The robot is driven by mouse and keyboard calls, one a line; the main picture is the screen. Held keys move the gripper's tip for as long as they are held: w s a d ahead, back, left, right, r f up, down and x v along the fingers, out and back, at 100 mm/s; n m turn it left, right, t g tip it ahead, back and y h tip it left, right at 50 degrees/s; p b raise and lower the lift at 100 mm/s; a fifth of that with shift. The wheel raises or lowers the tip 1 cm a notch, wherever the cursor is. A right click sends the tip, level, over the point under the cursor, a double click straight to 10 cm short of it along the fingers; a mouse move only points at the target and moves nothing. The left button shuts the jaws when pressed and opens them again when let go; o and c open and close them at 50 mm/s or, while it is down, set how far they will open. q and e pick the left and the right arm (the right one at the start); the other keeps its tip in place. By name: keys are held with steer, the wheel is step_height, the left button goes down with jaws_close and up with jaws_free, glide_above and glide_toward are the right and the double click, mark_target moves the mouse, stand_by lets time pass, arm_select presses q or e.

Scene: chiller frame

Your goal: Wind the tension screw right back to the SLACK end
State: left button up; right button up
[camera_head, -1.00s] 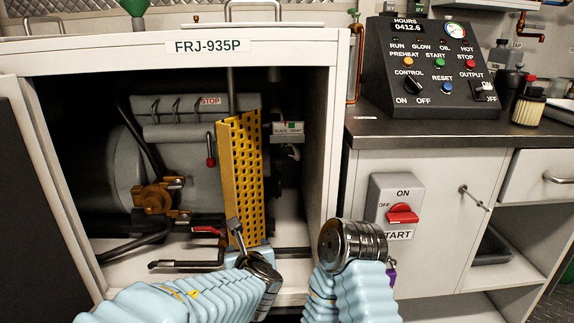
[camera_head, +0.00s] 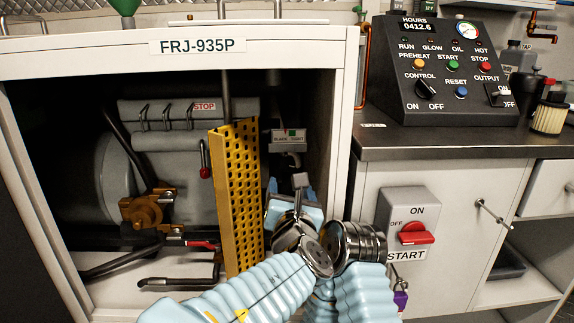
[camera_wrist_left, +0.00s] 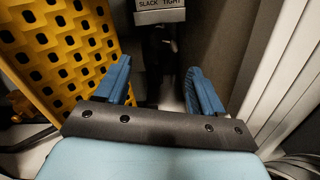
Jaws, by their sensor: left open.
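A gauge plate marked SLACK and TIGHT (camera_head: 289,140), with a small green patch, sits inside the cabinet right of the yellow perforated guard. Its lower edge shows at the top of the left wrist view (camera_wrist_left: 160,10). A dark upright part shows below the plate in the wrist view; I cannot tell whether it is the tension screw. My left gripper (camera_head: 296,203) is low in the opening, right of the guard. In the wrist view its blue fingers (camera_wrist_left: 157,72) are spread with nothing between them, below the plate and apart from it. My right gripper is not visible.
The yellow guard (camera_head: 238,195) stands close left of my left gripper. The cabinet's right wall (camera_head: 335,150) bounds the opening. A grey engine, a brass valve (camera_head: 147,209) and pipes lie left. A red START switch (camera_head: 414,234) and control panel (camera_head: 445,70) are outside, right.

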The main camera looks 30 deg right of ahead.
mark_target(287, 166)
arm_select(q)
steer(key=p+x, duration=0.5)
steer(key=x, duration=0.5)
steer(key=shift+w+d+r, duration=0.1)
steer(key=shift+w+r, duration=0.05)
steer(key=shift+w, duration=0.15)
steer(key=shift+w+d+f+p, duration=0.2)
steer(key=shift+w+p, duration=0.15)
steer(key=shift+w, duration=0.2)
